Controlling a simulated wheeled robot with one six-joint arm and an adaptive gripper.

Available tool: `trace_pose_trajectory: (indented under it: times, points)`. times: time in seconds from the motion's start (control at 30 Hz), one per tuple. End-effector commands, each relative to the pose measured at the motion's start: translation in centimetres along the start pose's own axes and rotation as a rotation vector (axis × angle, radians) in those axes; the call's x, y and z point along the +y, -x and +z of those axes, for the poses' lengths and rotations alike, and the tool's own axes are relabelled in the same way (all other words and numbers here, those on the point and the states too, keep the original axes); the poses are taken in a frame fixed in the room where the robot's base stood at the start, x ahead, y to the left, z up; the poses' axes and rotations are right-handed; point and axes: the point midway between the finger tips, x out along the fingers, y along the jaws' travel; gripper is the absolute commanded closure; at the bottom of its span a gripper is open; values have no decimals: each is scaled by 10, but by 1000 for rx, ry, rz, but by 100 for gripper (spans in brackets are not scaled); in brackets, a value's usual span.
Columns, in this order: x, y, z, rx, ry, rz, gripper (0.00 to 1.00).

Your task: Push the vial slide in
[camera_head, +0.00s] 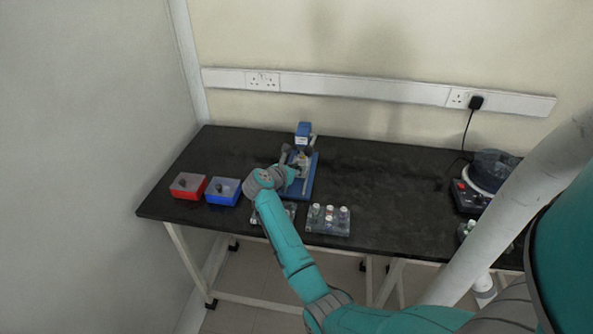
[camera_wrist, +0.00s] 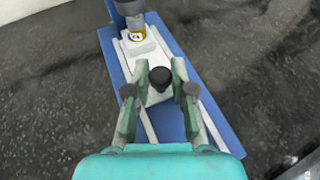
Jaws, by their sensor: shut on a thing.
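The vial slide (camera_wrist: 158,96) is a white block with a black knob (camera_wrist: 160,77) on its near end, lying between white rails on a blue base (camera_wrist: 205,105). In the head view the blue press (camera_head: 303,132) stands at the back of the base, and my arm partly hides the slide.
A red box (camera_head: 188,186) and a blue box (camera_head: 223,191) stand on the black table to the left. A clear rack with several white-capped vials (camera_head: 329,220) is at the front edge, right of my arm. The table's middle right is clear, with a dark round-topped device (camera_head: 490,172) at far right.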

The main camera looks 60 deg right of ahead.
Motion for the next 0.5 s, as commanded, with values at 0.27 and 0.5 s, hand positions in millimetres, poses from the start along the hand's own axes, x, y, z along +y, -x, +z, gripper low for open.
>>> trace_pose_trajectory:
  times: [0.27, 0.5]
  points:
    - [1, -1, 2, -2, -2, 4, 51]
    - [1, 4, 1, -2, -2, 4, 51]
